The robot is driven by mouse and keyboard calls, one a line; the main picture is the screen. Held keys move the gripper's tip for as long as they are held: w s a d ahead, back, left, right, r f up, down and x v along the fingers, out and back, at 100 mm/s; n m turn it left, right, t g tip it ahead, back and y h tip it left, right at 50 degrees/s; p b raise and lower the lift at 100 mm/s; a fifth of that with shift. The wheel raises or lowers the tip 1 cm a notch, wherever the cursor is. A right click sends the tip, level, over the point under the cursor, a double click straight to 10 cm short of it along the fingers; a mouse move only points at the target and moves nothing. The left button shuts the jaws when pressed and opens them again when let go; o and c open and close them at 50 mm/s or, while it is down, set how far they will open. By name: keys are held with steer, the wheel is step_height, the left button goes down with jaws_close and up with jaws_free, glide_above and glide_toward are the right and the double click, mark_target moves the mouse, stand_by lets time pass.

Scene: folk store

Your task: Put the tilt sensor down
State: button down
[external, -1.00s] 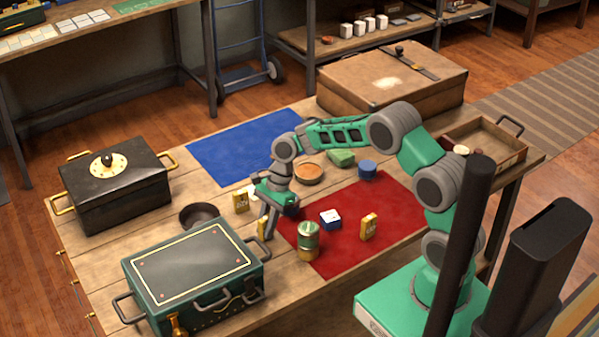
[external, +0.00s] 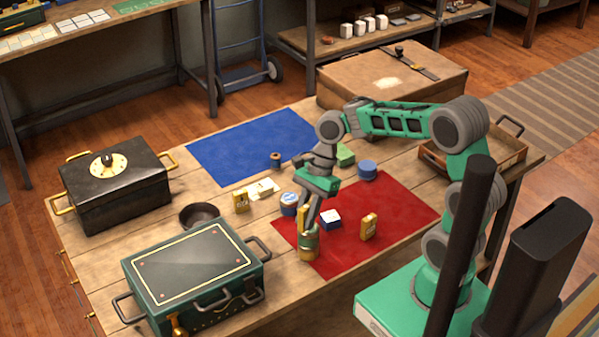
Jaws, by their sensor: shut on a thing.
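My gripper (external: 308,222) is shut on a small yellow box (external: 302,216), held upright over the left part of the red mat (external: 395,195). I take this box for the tilt sensor, though its markings are too small to read. The fingers partly cover it. Just below and behind it in the picture is a green and gold can (external: 309,246), its top partly hidden. I cannot tell whether the box touches the can. Two similar yellow boxes stand apart, one on the bare wood (external: 241,201) and one on the red mat (external: 369,227).
Near the gripper are a blue and white tin (external: 289,204) and a white and blue cube (external: 330,219). A green case (external: 195,270) and a dark bowl (external: 199,215) stand left. The blue mat (external: 245,150) is mostly free, with a spool (external: 275,161) at its edge.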

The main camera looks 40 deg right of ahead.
steer(key=w+a+r+m+t+p, duration=0.1)
steer(key=w+a+r+m+p, duration=0.4)
steer(key=w+a, duration=0.6)
steer(key=n+p, duration=0.2)
steer(key=p, duration=0.1)
glide_above(211, 207)
steer(key=s+a, duration=0.2)
steer(key=s, duration=0.3)
step_height(211, 207, down, 9)
steer(key=shift+f+p, duration=0.3)
steer(key=shift+f, duration=1.65)
steer(key=c, duration=1.3)
jaws_free()
steer(key=shift+r, duration=0.1)
